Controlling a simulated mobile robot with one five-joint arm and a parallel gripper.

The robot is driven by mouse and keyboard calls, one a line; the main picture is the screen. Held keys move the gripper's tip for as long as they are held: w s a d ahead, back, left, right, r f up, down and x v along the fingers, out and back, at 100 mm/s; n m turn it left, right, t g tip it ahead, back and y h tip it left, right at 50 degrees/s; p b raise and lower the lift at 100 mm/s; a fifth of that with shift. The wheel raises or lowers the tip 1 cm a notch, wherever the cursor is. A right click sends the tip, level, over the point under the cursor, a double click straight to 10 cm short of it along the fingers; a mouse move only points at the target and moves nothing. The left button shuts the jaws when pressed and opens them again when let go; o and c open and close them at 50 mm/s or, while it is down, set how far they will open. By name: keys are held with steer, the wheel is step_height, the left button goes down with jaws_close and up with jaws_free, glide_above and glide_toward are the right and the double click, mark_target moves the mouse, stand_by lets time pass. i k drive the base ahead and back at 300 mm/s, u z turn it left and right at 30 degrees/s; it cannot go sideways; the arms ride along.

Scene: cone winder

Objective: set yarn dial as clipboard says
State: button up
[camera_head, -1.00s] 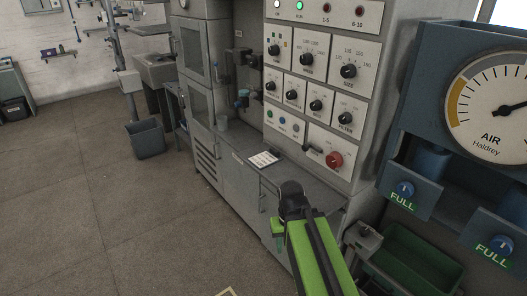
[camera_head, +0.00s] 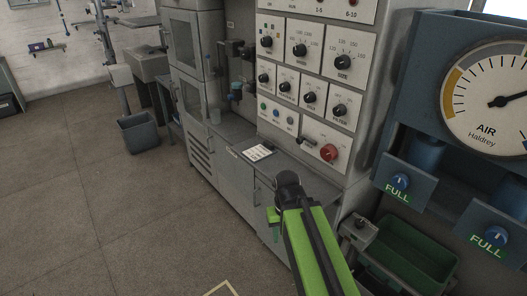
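A clipboard (camera_head: 259,152) with a white sheet lies on the grey ledge below the control panel; its writing is too small to read. The panel has two rows of black dials. The upper row has a left dial (camera_head: 267,42), a middle dial (camera_head: 300,50) and a right dial (camera_head: 342,62). Several smaller dials sit below, ending at the right in one (camera_head: 340,110) that seems labelled FILTER. I cannot read which label is yarn. My green and black arm reaches up from the bottom; my gripper (camera_head: 273,215) is mostly hidden, in front of the ledge and apart from the dials.
A red knob (camera_head: 328,152) and several small buttons sit under the dials. At the right stand a blue unit with a round AIR gauge (camera_head: 496,101), knobs marked FULL and a green bin (camera_head: 414,255). A grey bin (camera_head: 143,133) stands at the left.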

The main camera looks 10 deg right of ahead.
mark_target(266, 41)
steer(key=k, duration=0.55)
steer(key=u, duration=0.3)
steer(key=i, duration=1.05)
steer(key=u, duration=0.35)
